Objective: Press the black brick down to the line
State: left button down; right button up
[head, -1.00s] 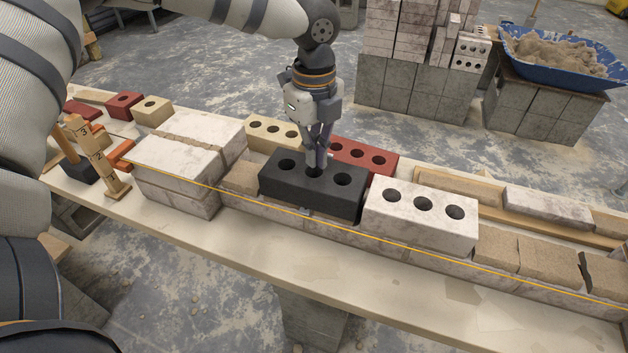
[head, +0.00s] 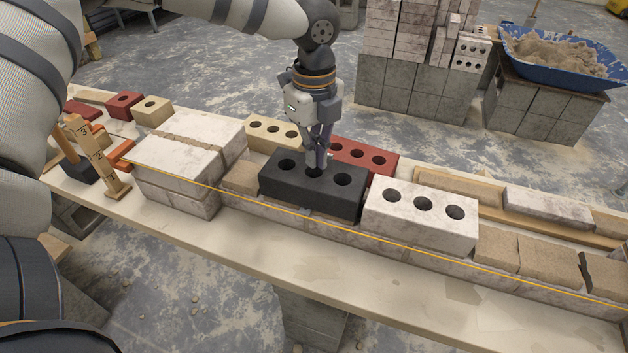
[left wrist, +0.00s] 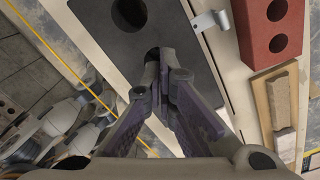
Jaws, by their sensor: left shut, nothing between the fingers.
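The black brick (head: 305,198), with three round holes, lies in the row of the low wall between a tan mortar bed and a white brick. My left gripper (head: 316,168) points down with its fingers closed and empty, and its tips are at the brick's top by the middle hole. In the left wrist view the fingertips (left wrist: 163,66) overlap that hole on the dark brick (left wrist: 175,28); whether they touch is hard to tell. The yellow line (head: 420,251) runs taut along the wall's front, passing below the brick's front face in the head view. My right gripper is out of view.
The white holed brick (head: 420,222) stands close on the right. White blocks (head: 172,160) stand on the left. A red brick (head: 365,153) and a cream brick (head: 270,130) lie behind. A wooden line block (head: 105,160) is at the left end.

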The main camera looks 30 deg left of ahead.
aim_at(313, 173)
pick_arm(q)
jog(key=shift+f, duration=0.95)
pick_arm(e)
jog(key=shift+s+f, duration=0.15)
pick_arm(q)
jog(key=shift+s+f+p, duration=0.2)
jog(key=shift+f+p, duration=0.15)
jog(key=shift+f, duration=0.25)
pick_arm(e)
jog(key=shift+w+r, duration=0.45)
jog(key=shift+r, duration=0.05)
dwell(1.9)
pick_arm(q)
jog(key=shift+r, duration=0.1)
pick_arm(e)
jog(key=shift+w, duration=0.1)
pick_arm(q)
notch_tip(313, 173, up, 5)
jog(key=shift+w+r+p, duration=0.15)
jog(key=shift+p, duration=0.8)
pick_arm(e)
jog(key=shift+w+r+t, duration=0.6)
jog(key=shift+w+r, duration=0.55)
